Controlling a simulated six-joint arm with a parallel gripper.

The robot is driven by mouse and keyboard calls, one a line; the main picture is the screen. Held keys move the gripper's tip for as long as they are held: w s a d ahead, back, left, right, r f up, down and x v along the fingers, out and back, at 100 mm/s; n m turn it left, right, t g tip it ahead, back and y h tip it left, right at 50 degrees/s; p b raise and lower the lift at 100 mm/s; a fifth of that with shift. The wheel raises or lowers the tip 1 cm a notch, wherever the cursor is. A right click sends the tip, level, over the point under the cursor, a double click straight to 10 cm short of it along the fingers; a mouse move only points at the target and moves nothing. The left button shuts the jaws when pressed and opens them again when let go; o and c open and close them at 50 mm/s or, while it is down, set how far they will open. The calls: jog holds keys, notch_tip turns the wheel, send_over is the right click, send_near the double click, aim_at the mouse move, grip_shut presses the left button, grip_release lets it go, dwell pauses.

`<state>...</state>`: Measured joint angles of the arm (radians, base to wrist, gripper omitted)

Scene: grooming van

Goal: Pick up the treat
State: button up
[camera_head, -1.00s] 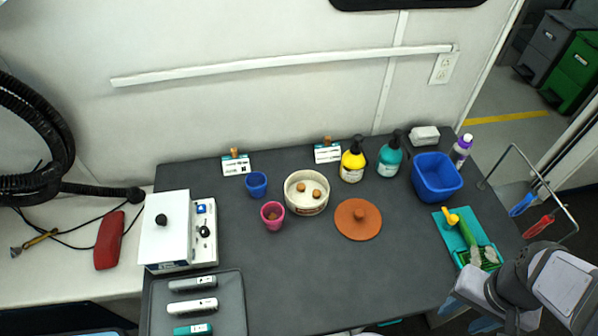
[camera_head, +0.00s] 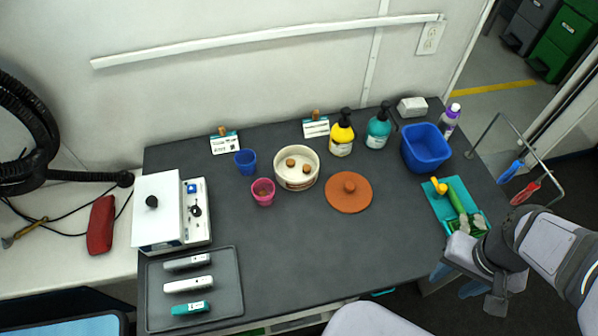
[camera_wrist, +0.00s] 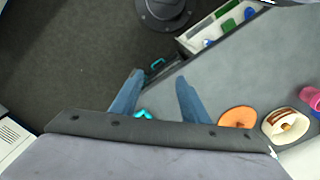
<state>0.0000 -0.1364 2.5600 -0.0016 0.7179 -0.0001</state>
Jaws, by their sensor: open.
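Two small round brown treats, one (camera_head: 290,162) left and one (camera_head: 306,169) right, sit inside the cream bowl (camera_head: 297,184) near the table's middle. The bowl also shows at the right of the wrist view (camera_wrist: 271,128), with something brown in it. Another brown piece shows inside the pink cup (camera_head: 263,187); I cannot tell if it is a treat. My gripper (camera_head: 457,281) is by the table's front right edge, well right of and nearer than the bowl. In the wrist view my gripper (camera_wrist: 160,78) is open, with nothing between its blue fingers.
An orange lid (camera_head: 348,193) lies right of the bowl, and a blue cup (camera_head: 246,162) stands left. Yellow (camera_head: 341,138) and teal (camera_head: 378,132) bottles and a blue tub (camera_head: 425,150) stand behind. A teal tray (camera_head: 441,206) is near my arm. The table's front middle is clear.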

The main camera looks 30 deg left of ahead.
jog(key=shift+c, duration=0.2)
jog(key=shift+c, duration=1.2)
